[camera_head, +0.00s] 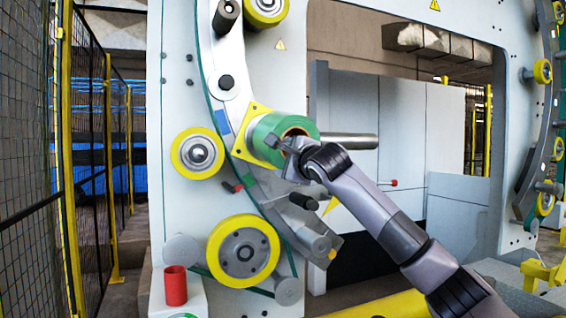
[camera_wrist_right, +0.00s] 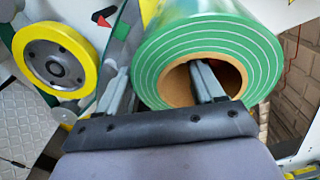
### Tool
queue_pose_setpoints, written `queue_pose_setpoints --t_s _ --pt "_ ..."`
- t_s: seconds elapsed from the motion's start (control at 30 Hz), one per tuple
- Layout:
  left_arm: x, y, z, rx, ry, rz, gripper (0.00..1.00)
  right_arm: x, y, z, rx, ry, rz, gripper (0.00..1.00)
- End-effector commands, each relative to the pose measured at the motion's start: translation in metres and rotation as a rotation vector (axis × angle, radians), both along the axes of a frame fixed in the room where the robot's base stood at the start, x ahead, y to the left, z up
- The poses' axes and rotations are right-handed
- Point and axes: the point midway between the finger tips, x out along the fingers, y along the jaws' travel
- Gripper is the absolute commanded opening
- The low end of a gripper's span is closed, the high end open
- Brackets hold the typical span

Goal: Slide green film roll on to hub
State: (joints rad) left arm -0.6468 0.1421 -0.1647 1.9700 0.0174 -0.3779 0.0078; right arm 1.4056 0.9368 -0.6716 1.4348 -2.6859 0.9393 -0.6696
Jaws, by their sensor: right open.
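The green film roll (camera_head: 268,137) sits against a yellow plate (camera_head: 241,150) on the machine's ring in the head view, its brown core facing my right arm. My right gripper (camera_head: 287,146) is at the roll's near end. In the right wrist view, the roll (camera_wrist_right: 225,30) fills the upper middle. There my right gripper (camera_wrist_right: 160,72) is open, one finger in front of or inside the core opening and the other beside the roll's left outer edge. The hub is not clearly visible; the core's inside is dark. My left gripper is not in view.
A metal rod (camera_head: 350,141) extends right from behind the roll. Yellow-rimmed wheels (camera_head: 243,251) stand on the machine around the ring. A red cup (camera_head: 175,285) stands at lower left. A mesh fence (camera_head: 25,150) is at far left.

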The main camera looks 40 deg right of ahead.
Motion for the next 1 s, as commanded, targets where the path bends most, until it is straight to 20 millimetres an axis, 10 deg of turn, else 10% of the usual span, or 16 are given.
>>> queue_pose_setpoints --t_s 0.77,1.0 --pt "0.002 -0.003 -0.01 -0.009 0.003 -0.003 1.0 -0.046 0.014 0.002 -0.001 -0.005 0.0 0.67" --pt "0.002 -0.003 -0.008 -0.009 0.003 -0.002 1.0 -0.045 0.015 0.005 0.068 -0.024 0.009 0.0"
